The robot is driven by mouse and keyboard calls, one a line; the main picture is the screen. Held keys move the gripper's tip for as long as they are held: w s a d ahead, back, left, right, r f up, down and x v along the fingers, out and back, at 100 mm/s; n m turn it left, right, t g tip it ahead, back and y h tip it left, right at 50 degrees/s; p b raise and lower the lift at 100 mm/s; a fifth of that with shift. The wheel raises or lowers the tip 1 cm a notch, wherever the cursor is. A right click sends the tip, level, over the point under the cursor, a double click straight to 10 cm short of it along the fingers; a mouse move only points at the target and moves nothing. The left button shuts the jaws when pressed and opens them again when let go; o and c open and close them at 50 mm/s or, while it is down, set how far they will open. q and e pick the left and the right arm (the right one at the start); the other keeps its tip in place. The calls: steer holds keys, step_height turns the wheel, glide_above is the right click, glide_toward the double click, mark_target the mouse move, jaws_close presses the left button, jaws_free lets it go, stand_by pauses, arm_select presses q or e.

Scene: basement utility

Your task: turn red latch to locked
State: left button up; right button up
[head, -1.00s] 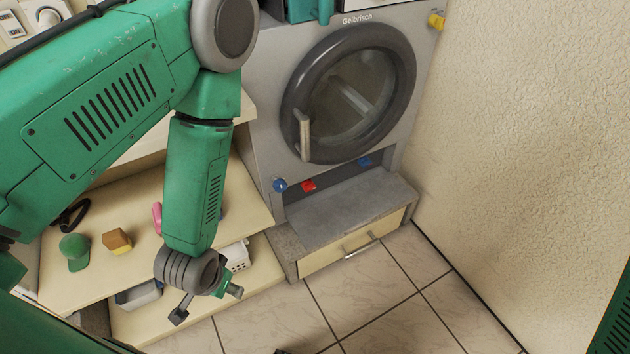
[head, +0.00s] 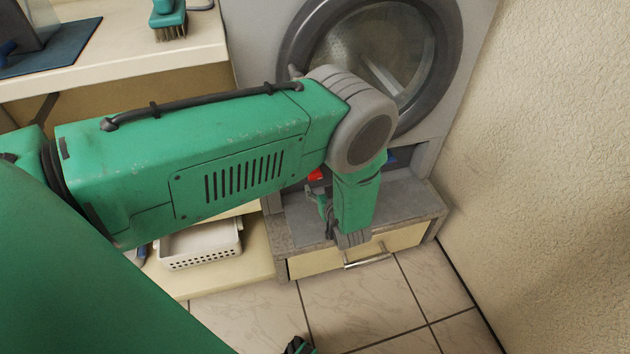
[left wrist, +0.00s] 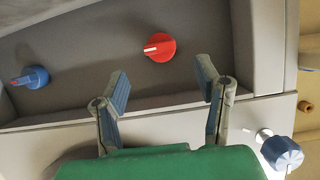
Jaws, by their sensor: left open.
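The red latch (left wrist: 160,47) is a round knob with a white mark pointing left in the left wrist view. It sits on the grey panel below the washing machine door, and a bit of it shows in the head view (head: 315,175), mostly hidden by my left arm. My left gripper (left wrist: 163,82) is open and empty, its two blue-padded fingers spread below the latch in the wrist view, apart from it. In the head view the gripper (head: 322,205) is small and partly hidden by my wrist. A dark green tip (head: 298,346) at the bottom edge may be my right gripper.
A blue knob (left wrist: 30,77) is left of the latch, another blue knob (left wrist: 282,152) lower right. The grey ledge and drawer (head: 390,240) lie under the machine. A white basket (head: 200,243) is on the low shelf. A textured wall (head: 540,150) bounds the right.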

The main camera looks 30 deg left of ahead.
mark_target(316, 178)
arm_select(q)
steer(key=b+x, duration=0.2)
steer(key=x, duration=0.5)
steer(key=shift+w+a+b, duration=0.1)
steer(key=shift+b, duration=0.25)
steer(key=shift+w+a+f, duration=0.2)
steer(key=shift+w+a, duration=0.05)
steer(key=shift+a, duration=0.1)
steer(key=shift+d+r, duration=0.1)
steer(key=shift+d, duration=0.05)
steer(key=shift+c, duration=0.3)
steer(key=c, duration=1.1)
